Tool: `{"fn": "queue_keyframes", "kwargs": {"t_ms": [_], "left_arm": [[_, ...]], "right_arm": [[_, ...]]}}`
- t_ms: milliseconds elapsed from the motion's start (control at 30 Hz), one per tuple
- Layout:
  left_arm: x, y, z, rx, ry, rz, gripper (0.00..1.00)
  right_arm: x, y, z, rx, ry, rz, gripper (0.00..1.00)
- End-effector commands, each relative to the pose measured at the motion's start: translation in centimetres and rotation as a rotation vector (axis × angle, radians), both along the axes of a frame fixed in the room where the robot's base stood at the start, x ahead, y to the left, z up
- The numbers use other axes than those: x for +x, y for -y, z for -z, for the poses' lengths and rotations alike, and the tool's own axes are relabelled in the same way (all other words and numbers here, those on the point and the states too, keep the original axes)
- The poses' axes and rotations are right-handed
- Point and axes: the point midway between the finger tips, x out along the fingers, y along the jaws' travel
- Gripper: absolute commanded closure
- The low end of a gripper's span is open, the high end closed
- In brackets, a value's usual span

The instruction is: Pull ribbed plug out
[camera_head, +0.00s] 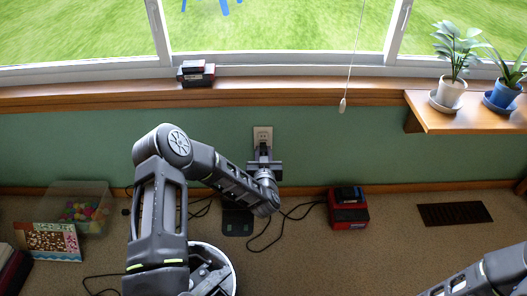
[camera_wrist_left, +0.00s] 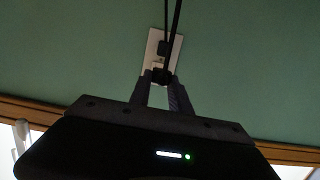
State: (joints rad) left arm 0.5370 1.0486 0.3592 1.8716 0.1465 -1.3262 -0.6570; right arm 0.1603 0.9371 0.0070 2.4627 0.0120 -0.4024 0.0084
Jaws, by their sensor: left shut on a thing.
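A pale wall outlet (camera_head: 263,132) is on the green wall below the window sill. My left gripper (camera_head: 263,152) reaches it from the front. In the left wrist view, the outlet plate (camera_wrist_left: 153,45) carries two dark plugs. My left gripper (camera_wrist_left: 161,80) is shut on one plug (camera_wrist_left: 161,76), which sits at the plate. The other dark plug (camera_wrist_left: 163,48) is beside it, outside the fingers. Dark cords (camera_wrist_left: 172,18) run from the plugs to the top edge of that view. Ribbing on the held plug is too small and dark to make out. My right gripper is out of view.
A red and black box (camera_head: 348,212) stands on the carpet right of the outlet, with black cords nearby. A clear bin (camera_head: 62,200) of coloured balls is at left. Potted plants (camera_head: 452,92) stand on the right shelf. Dark boxes (camera_head: 195,75) rest on the sill.

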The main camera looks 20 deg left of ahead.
Motion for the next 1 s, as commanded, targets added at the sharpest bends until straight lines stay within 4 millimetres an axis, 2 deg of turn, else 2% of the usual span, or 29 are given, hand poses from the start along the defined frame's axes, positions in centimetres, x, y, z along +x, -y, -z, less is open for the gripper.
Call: {"fn": "queue_keyframes", "kwargs": {"t_ms": [233, 800, 1000], "left_arm": [[0.0, 0.0, -0.6, 0.0, 0.001, 0.0, 1.0], [0.0, 0.0, -5.5, 0.001, 0.0, 0.001, 1.0], [0.0, 0.0, -6.1, 0.0, 0.0, 0.001, 1.0]], "right_arm": [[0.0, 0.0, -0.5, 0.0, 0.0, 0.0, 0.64], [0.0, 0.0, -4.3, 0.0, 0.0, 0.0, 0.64], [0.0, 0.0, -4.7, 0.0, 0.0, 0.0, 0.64]]}}
